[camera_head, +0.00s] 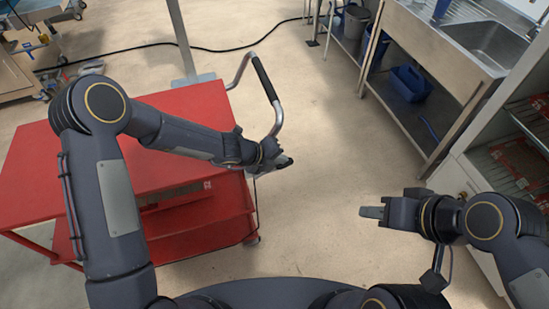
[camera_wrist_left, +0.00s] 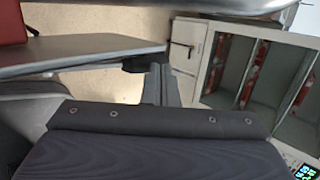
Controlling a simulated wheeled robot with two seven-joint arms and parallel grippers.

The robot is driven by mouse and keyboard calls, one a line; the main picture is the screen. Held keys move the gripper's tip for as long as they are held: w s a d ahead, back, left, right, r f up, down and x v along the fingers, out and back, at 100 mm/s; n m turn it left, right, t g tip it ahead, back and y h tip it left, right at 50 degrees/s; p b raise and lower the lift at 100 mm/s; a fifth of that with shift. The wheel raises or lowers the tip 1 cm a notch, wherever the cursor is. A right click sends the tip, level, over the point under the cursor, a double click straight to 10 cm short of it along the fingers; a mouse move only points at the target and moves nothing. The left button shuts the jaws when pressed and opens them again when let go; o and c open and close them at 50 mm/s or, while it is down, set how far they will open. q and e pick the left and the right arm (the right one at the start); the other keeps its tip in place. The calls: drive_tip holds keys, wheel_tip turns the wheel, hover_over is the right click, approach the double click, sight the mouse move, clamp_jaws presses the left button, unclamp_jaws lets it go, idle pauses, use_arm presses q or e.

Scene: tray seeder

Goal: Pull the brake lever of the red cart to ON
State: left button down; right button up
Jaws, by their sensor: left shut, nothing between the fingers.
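The red cart (camera_head: 185,112) stands on the left, with a grey tube push handle with a black grip (camera_head: 264,80) at its right end. My left gripper (camera_head: 284,162) is at the cart's near right corner, by the lower end of the handle. It is shut and empty; its fingers also show in the left wrist view (camera_wrist_left: 163,85). The brake lever cannot be made out; the gripper and wrist cover that corner. In the left wrist view a grey flat bar (camera_wrist_left: 85,52) runs towards the fingers; I cannot tell what it is. My right gripper (camera_head: 370,212) is over bare floor, away from the cart.
A steel sink bench (camera_head: 440,45) with a blue crate (camera_head: 410,83) on its lower shelf stands at the upper right. A shelf unit with red items (camera_head: 520,155) is at the right edge. A black cable (camera_head: 215,50) crosses the floor behind. Floor between cart and bench is clear.

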use_arm(q)
drive_tip(key=shift+d+f, duration=0.3)
drive_tip(key=shift+f, duration=0.05)
idle(0.4)
drive_tip(key=shift+r, duration=0.1)
drive_tip(key=s+a+r+p, duration=0.1)
drive_tip(key=a+r+p, duration=0.1)
drive_tip(key=r+p, duration=0.2)
drive_tip(key=s+a+r+p, duration=0.2)
drive_tip(key=r+p, duration=0.2)
drive_tip(key=r, duration=0.5)
drive_tip(key=shift+p, duration=0.3)
drive_tip(key=shift+r, duration=0.1)
